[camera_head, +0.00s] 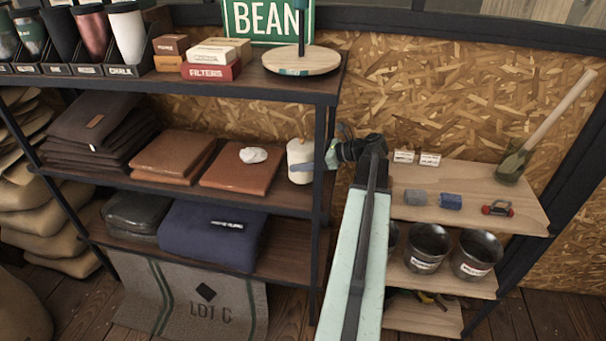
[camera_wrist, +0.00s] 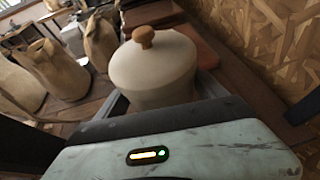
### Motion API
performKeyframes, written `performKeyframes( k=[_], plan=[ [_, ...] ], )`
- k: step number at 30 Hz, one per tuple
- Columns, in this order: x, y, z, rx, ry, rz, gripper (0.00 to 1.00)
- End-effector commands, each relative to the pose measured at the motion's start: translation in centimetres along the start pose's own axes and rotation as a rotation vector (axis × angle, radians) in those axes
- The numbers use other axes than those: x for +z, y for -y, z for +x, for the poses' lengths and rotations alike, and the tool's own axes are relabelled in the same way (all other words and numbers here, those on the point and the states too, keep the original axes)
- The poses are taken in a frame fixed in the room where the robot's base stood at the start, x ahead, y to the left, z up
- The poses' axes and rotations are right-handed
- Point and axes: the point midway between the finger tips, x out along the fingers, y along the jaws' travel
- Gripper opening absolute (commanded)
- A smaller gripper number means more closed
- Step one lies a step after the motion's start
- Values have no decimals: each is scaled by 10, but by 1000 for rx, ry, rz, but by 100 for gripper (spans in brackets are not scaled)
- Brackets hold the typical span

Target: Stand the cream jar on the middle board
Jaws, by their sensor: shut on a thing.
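The cream jar (camera_head: 300,153) is upright at the right end of the left rack's middle board (camera_head: 240,197), right of a brown folded cloth. In the wrist view the jar (camera_wrist: 155,68) shows its lid and round wooden knob. My gripper (camera_head: 308,163) reaches in from the right, past the rack's dark post, and is shut on the jar's sides; one grey finger crosses its front. I cannot tell whether the jar's base touches the board. The far finger is mostly hidden behind the jar.
Brown folded cloths (camera_head: 242,170) and a small white bundle (camera_head: 253,155) sit left of the jar. The dark post (camera_head: 323,150) is close to my gripper. The upper board (camera_head: 225,88) is overhead. A smaller rack (camera_head: 470,185) with buckets stands right.

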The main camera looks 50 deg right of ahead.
Motion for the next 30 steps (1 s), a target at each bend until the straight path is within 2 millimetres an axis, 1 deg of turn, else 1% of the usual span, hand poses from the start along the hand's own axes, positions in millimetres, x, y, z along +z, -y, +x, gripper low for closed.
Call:
performKeyframes(
  k=[2,6,8,16,20,21,22,23,30],
  plan=[
    [-5,0,2,0,2,0,16],
    [-28,0,11,0,2,0,16],
    [-35,0,14,-1,2,0,16],
    [-32,0,13,-1,2,1,16],
    [-36,0,14,-1,2,1,16],
    [-36,0,14,-1,0,1,89],
    [-35,0,14,-2,0,1,97],
    [-35,0,13,-2,0,1,100],
    [-34,1,12,-2,0,1,100]
  ],
)
